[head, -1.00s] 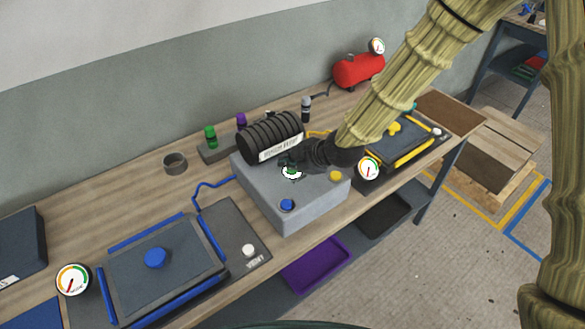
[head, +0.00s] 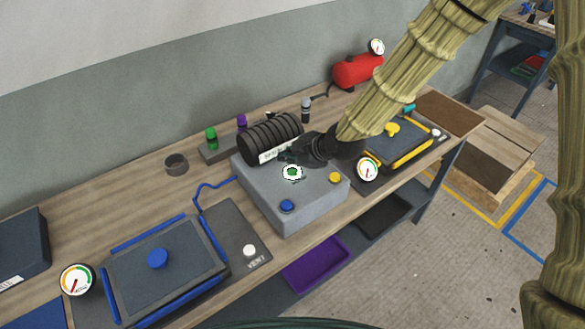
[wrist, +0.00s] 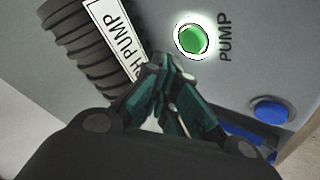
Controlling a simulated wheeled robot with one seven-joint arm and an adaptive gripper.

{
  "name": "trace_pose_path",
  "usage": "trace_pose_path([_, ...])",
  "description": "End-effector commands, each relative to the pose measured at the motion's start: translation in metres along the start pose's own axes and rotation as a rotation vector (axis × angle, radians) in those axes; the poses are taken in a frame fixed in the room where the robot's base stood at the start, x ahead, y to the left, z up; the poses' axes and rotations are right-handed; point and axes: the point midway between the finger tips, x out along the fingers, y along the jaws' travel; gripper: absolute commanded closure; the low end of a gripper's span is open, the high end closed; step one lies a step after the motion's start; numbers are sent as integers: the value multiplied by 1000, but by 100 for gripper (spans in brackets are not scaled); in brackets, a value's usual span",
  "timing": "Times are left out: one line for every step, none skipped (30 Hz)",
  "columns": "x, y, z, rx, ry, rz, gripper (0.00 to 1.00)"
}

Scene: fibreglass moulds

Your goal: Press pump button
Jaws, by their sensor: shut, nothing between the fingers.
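The grey vacuum pump box (head: 262,192) stands on the bench with a black ribbed motor on top. My gripper (head: 288,158) is shut and empty, just behind the button in the head view. In the wrist view my closed fingertips (wrist: 166,62) are below and left of the button, apart from it in the picture. The exact height above the box cannot be told.
A blue knob (head: 287,205) and a yellow knob (head: 335,177) sit on the same box. The ribbed motor (head: 270,137) is close to my gripper. A blue-edged mould (head: 185,270) with a gauge lies left, a yellow-edged mould (head: 390,150) right.

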Motion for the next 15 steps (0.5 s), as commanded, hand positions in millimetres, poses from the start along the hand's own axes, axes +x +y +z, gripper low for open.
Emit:
trace_pose_path([-5,4,-4,0,0,0,100])
trace_pose_path([-6,5,-5,0,0,0,100])
trace_pose_path([-8,6,-6,0,0,0,100])
trace_pose_path([-10,7,-7,0,0,0,100])
trace_pose_path([-12,8,-8,0,0,0,100])
trace_pose_path([-14,10,-10,0,0,0,100])
trace_pose_path([-15,11,-11,0,0,0,100])
trace_pose_path([-17,12,-12,0,0,0,100])
trace_pose_path([-19,14,-14,-1,0,0,100])
trace_pose_path([-21,15,-15,-1,0,0,100])
trace_pose_path([-22,16,-16,-1,0,0,100])
trace_pose_path([-24,18,-18,-1,0,0,100])
trace_pose_path([-25,18,-18,-1,0,0,100])
trace_pose_path([-26,19,-19,-1,0,-1,100])
trace_pose_path([-27,19,-19,-1,0,-1,100])
